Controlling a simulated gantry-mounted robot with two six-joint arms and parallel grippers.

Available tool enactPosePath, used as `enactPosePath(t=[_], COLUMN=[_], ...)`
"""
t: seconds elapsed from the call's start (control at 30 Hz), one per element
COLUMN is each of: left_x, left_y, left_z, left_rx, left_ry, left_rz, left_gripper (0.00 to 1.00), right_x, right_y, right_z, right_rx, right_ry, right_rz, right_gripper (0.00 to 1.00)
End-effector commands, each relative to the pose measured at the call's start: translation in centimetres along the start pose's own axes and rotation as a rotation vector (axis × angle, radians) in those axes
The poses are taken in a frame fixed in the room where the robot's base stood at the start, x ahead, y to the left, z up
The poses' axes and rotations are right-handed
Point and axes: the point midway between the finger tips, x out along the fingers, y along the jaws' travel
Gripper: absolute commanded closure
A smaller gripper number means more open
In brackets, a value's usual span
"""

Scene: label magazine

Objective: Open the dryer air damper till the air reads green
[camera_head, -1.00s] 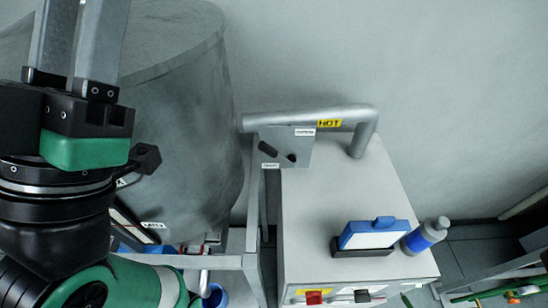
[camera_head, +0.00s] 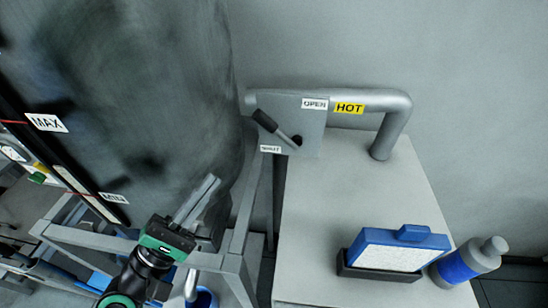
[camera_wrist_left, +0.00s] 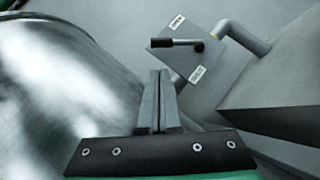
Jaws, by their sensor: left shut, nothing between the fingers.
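The damper lever (camera_head: 266,121) has a black grip and a silver rod, pivoting on a grey plate (camera_head: 303,124) on the pipe. Its grip points up-left from the pivot, between the OPEN label (camera_head: 314,103) and the SHUT label (camera_head: 270,149), nearer SHUT. My left gripper (camera_head: 211,184) is shut and empty, below and left of the lever, apart from it. In the left wrist view the shut fingers (camera_wrist_left: 158,76) point toward the lever grip (camera_wrist_left: 162,43), which shows just beyond the tips. I cannot make out any air reading. My right gripper is out of view.
A large grey drum (camera_head: 140,90) stands left of the lever. The pipe (camera_head: 372,101) carries a HOT label (camera_head: 349,108). A blue-framed filter (camera_head: 398,249) and a bottle (camera_head: 468,262) stand on the grey cabinet (camera_head: 320,220). A metal frame (camera_head: 236,268) lies below the plate.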

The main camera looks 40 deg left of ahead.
Motion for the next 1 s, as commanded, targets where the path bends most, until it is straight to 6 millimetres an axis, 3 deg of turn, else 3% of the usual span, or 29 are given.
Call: enactPosePath(t=[0.03,0.1,0.47,0.53,0.6,0.87,1.0], left_x=[-1.4,-1.7,0.3,1.3,3.3,8.9,10.7], left_y=[-0.9,-0.7,-0.6,-0.5,0.0,-0.1,-0.1], left_z=[-1.7,-2.4,-2.3,-2.3,-2.0,-2.4,-0.8], left_rx=[0.000,0.007,0.015,0.015,0.011,0.012,0.011], left_ry=[0.043,0.062,0.054,0.053,0.055,0.055,0.055], left_rz=[-0.003,0.004,0.001,0.007,0.002,0.004,0.002], left_gripper=[1.00,1.00,1.00,1.00,1.00,1.00,1.00], right_x=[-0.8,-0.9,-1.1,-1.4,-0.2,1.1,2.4], right_y=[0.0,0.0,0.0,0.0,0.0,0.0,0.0], right_z=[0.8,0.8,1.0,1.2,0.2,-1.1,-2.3], right_rx=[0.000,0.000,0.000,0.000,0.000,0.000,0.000], right_ry=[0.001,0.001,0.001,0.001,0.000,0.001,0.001], right_rz=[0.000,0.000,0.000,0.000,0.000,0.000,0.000], right_gripper=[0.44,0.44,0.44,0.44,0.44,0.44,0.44])
